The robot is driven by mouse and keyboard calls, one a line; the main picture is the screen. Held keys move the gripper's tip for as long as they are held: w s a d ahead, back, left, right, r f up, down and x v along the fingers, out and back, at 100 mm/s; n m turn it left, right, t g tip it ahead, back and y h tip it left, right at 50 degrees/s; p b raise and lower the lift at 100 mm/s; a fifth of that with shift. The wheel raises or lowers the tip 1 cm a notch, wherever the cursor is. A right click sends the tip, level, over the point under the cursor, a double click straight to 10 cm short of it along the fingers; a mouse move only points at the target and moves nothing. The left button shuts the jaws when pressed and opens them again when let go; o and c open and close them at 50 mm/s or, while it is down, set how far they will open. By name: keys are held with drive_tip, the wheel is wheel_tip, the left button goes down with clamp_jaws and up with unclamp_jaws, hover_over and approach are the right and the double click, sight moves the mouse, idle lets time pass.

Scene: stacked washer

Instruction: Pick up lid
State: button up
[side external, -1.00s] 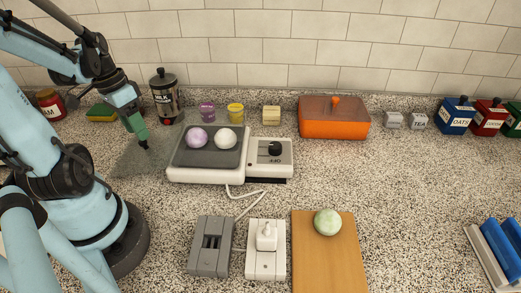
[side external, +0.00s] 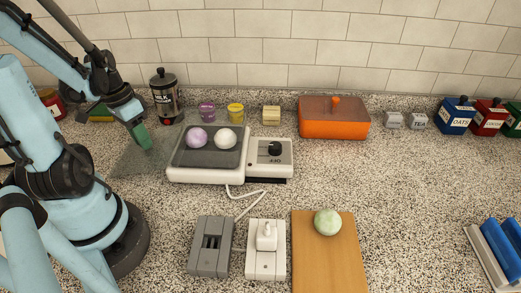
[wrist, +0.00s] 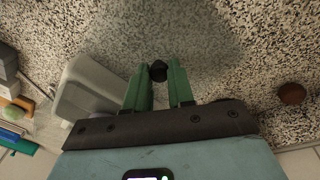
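The lid (side external: 128,158) is a translucent grey sheet lying flat on the counter, left of the white scale-like appliance. It also shows in the wrist view as a darker see-through patch (wrist: 205,45). Its round black knob (wrist: 158,71) sits between the tips of my green fingers. My gripper (side external: 146,146) is low over the lid and points down, hiding the knob in the side view. In the wrist view my gripper (wrist: 159,68) has a finger on each side of the knob. I cannot tell whether the fingers press on it.
The white appliance (side external: 190,174) stands close on the right, with a purple ball (side external: 197,138) and a white ball (side external: 227,138) on its dark plate. A black canister (side external: 166,95) stands behind the lid. An orange box (side external: 335,122) is farther right.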

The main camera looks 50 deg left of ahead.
clamp_jaws()
drive_tip(key=shift+r, duration=0.15)
drive_tip(key=shift+r, duration=4.6)
drive_tip(key=w+d+r+m+g+y, duration=0.1)
drive_tip(key=w+d+r+m, duration=0.2)
drive_tip(key=w+d+m, duration=0.45)
drive_tip(key=w+d+r+m+y, duration=0.1)
drive_tip(key=w+d+r+m, duration=0.3)
drive_tip(key=m, duration=0.7)
wheel_tip(320, 180, down, 7)
drive_tip(key=d, duration=0.1)
drive_tip(key=shift+w+d+f, duration=0.15)
drive_tip(key=shift+w+d, duration=0.05)
drive_tip(key=shift+w, duration=0.15)
drive_tip(key=shift+f+n, duration=0.15)
drive_tip(key=shift+n, duration=0.1)
